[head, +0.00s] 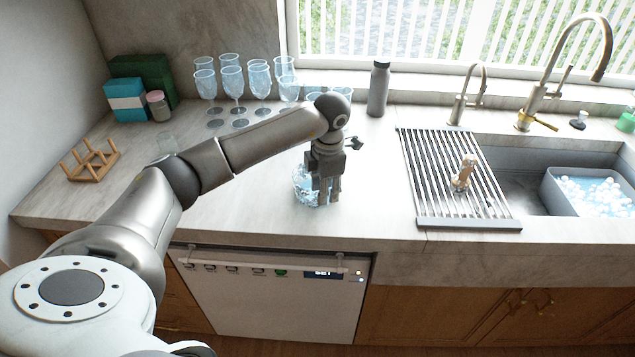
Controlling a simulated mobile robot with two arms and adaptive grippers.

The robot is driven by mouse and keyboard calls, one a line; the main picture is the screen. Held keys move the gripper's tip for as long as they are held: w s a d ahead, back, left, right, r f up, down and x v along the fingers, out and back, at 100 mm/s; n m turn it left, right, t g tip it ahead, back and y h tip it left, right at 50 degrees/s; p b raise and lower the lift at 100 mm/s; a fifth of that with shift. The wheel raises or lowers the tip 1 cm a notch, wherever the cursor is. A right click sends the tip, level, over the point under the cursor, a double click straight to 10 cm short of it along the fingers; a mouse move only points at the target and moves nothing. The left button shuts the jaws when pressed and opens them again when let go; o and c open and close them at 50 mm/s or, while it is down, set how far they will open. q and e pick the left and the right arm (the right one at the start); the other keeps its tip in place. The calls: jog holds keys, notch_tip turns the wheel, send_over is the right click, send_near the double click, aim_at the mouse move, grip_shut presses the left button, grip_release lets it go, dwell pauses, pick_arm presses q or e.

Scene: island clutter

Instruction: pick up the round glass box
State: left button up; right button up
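The round glass box (302,189) is a clear, bluish glass piece on the pale counter, near the front edge above the dishwasher. My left gripper (329,198) points straight down at its right side and covers part of it. The fingertips reach down to about the height of the box. I cannot tell whether they touch it, or whether the fingers are open or shut. My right gripper does not show.
Several stemmed glasses (232,79) stand behind my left arm. A grey bottle (378,90) stands at the back. A drying rack (427,171) and sink lie to the right. A wooden peg rack (92,163) is at left. Counter between box and drying rack is clear.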

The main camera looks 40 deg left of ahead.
pick_arm(q)
jog(key=shift+w+a+f, duration=0.1)
jog(key=shift+a+f, duration=0.05)
jog(key=shift+f, duration=1.15)
jog(key=shift+r, duration=0.1)
grip_shut()
